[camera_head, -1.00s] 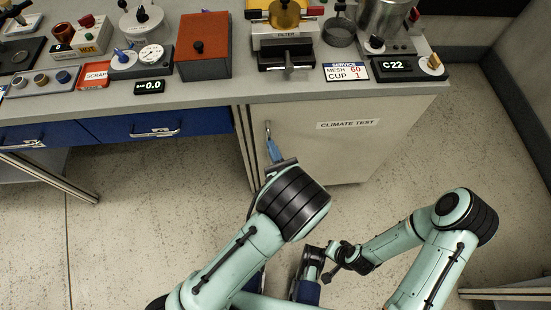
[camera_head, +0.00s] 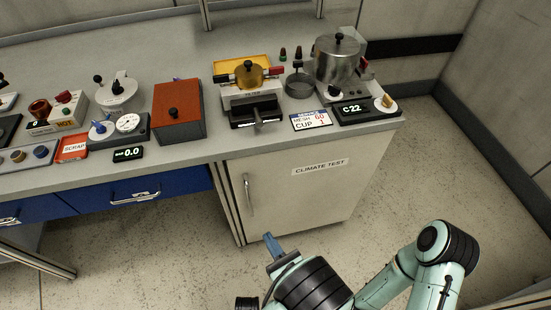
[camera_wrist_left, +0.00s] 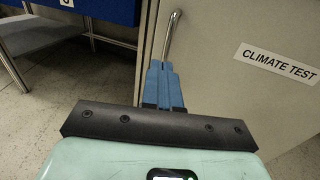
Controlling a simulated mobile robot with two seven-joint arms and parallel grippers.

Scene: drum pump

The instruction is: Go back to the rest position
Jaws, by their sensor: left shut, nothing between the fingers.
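My left gripper (camera_head: 270,242) is in front of the grey climate test cabinet (camera_head: 300,200), below the door handle (camera_head: 248,195) in the head view. Its blue fingers are together and hold nothing; they also show in the left wrist view (camera_wrist_left: 163,82). There the handle (camera_wrist_left: 171,35) rises just beyond the fingertips. I see no grip on it, and the cabinet door looks closed. My right arm shows at the lower right of the head view, but its gripper is not visible.
The bench top (camera_head: 190,160) above carries an orange box (camera_head: 178,112), a filter unit (camera_head: 252,95), a metal pot (camera_head: 338,60) and several small devices. Blue drawers (camera_head: 140,192) are left of the cabinet. Bare floor (camera_head: 160,260) lies left of my left gripper.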

